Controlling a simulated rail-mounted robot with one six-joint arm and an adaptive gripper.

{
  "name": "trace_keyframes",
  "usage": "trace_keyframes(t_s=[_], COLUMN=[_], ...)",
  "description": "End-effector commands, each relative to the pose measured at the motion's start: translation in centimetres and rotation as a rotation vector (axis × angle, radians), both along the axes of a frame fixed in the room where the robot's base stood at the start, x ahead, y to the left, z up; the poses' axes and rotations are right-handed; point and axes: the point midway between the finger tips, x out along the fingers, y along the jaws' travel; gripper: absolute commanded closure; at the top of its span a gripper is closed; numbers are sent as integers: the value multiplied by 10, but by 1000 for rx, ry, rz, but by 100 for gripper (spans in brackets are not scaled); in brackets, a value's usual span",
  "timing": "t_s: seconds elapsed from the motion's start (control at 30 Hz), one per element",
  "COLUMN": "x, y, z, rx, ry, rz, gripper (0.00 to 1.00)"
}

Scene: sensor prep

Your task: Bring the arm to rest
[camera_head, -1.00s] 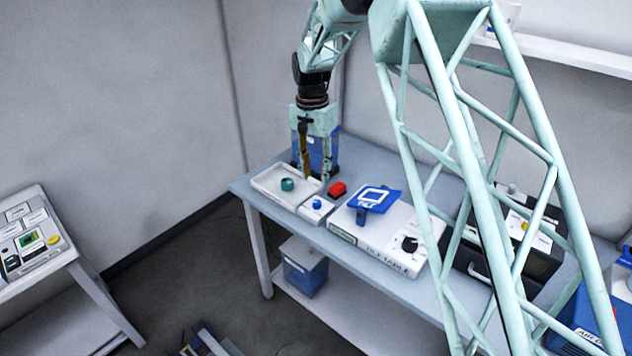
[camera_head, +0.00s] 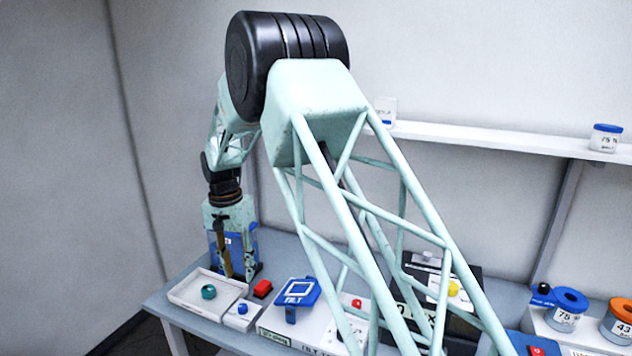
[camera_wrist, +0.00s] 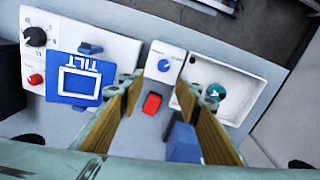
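My arm reaches down over the back left of the bench. My gripper (camera_head: 240,278) points down beside a white tray, in front of a blue box. In the wrist view my gripper (camera_wrist: 160,92) has its two brown-padded fingers well apart with nothing held between them. A small red block (camera_wrist: 152,104) shows in the gap, on the bench below; it also shows in the head view (camera_head: 263,288). Exact fingertip height above the bench is hard to tell.
The white tray (camera_wrist: 250,78) holds a teal round part (camera_wrist: 217,91). Near it are a small blue-knob box (camera_wrist: 165,66) and a blue TILT plate (camera_wrist: 80,80) on a white unit. A wall shelf (camera_head: 480,137) runs behind; labelled pots (camera_head: 564,312) stand at right.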

Motion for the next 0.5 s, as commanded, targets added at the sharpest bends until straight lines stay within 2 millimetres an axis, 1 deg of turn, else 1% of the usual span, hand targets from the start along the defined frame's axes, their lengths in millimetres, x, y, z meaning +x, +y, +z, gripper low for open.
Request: trace_keyframes(t_s=[0.27, 0.5], x=[-6, -16], y=[-36, -73], z=[42, 81], rx=[13, 23], ry=[-16, -32], rz=[8, 18], gripper=[69, 69])
